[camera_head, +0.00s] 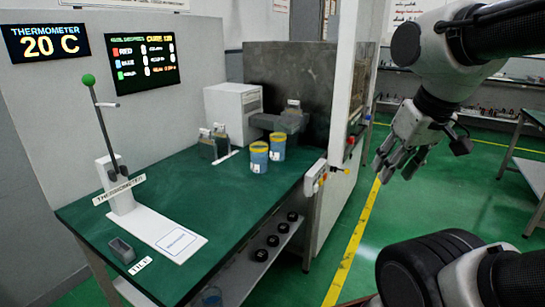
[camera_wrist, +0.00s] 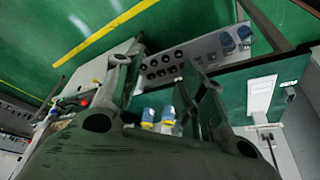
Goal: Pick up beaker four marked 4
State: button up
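Two blue beakers with yellow rims stand close together on the green tabletop in the head view, a nearer one (camera_head: 259,158) and a farther one (camera_head: 277,147). Each has a white label, but the marks are too small to read, so I cannot tell which is beaker four. Both also show in the wrist view, a left one (camera_wrist: 147,117) and a right one (camera_wrist: 168,116), between my fingers in the picture but farther off. My gripper (camera_head: 399,162) is open and empty, in the air right of the table, beyond the upright panel and apart from the beakers.
A thermometer stand (camera_head: 122,200) with a green-knobbed lever is at the table's left. A white box (camera_head: 233,113) and grey machine parts (camera_head: 283,122) stand behind the beakers. The lower shelf (camera_wrist: 205,48) holds black round pieces and blue vessels. Green floor (camera_head: 440,205) is clear.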

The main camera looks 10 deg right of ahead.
aim_at(278, 139)
jog(key=i+l+z, duration=0.1)
jog(key=l, duration=0.25)
jog(key=i+l, duration=0.3)
jog(key=i+l+z, duration=0.15)
jog(key=l, duration=0.25)
jog(key=i, duration=0.1)
